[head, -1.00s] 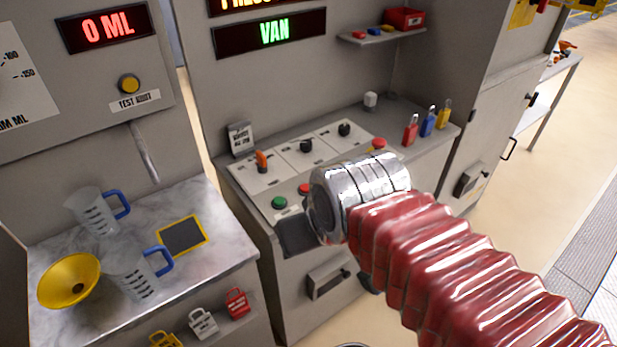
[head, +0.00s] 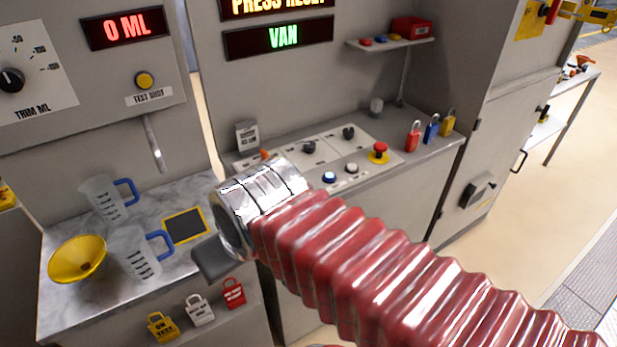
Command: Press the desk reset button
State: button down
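The sloping desk (head: 375,178) carries a blue button (head: 329,177) and a white button (head: 351,168) side by side. A red mushroom button on a yellow base (head: 379,153) stands to their right. Their labels are too small to read, so I cannot tell for sure which one is reset. My wrist covers the desk's left front part.
Displays above read "PRESS RESET" (head: 277,6) and "VAN" (head: 278,36). Selector knobs (head: 309,147) sit behind the buttons, with padlocks (head: 431,129) at right.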

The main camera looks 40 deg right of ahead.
aim_at(329, 176)
jog(key=u, duration=0.95)
jog(key=k, duration=1.2)
jog(key=z, duration=0.7)
jog(key=i, duration=1)
jog(key=z, duration=0.05)
